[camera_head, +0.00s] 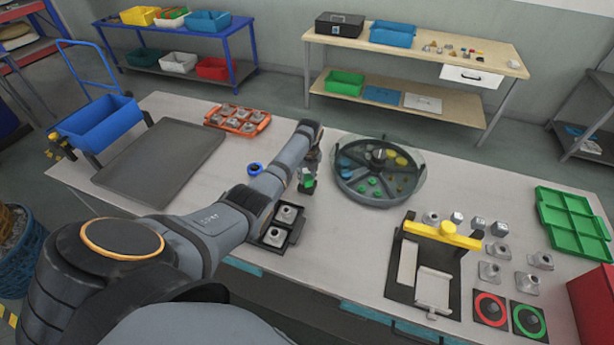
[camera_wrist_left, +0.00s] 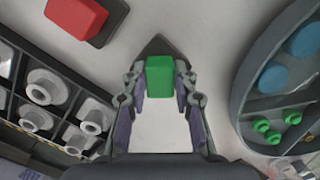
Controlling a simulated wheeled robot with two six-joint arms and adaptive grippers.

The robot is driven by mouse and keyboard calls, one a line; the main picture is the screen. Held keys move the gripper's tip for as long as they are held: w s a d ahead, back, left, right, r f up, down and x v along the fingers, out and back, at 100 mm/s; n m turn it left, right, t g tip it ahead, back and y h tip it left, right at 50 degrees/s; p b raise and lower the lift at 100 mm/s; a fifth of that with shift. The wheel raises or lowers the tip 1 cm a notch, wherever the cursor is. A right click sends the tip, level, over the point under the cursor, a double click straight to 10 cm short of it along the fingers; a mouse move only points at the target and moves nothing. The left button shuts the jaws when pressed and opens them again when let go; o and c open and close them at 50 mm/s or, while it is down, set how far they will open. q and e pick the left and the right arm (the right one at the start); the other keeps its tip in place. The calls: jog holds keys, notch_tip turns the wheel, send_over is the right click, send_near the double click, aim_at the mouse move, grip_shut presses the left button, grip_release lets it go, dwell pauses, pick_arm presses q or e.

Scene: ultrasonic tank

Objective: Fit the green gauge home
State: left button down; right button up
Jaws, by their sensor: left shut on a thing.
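The green gauge (camera_wrist_left: 160,77) is a small green block between the fingertips of my left gripper (camera_wrist_left: 161,92), which is shut on it. In the head view the green gauge (camera_head: 308,182) shows as a small green patch at the end of my left arm, left of the round tray. A dark pointed plate (camera_wrist_left: 157,45) shows just beyond the gauge in the wrist view; I cannot tell whether the gauge touches it. A red block (camera_wrist_left: 78,15) sits on a dark base at upper left in that view. My right gripper is not in view.
A round divided tray (camera_head: 380,172) stands close on the right. A black rack (camera_head: 278,232) with grey fittings lies nearer, partly behind my left arm. A blue ring (camera_head: 255,169), an orange tray (camera_head: 237,119) and a yellow-barred fixture (camera_head: 430,270) are also on the table.

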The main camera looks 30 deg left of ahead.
aim_at(308, 179)
pick_arm(q)
jog(key=c, duration=1)
grip_release()
jog(key=r, duration=0.8)
jog(key=d+r, duration=0.1)
jog(key=r, duration=0.3)
jog(key=shift+s, duration=0.35)
jog(key=shift+f, duration=0.1)
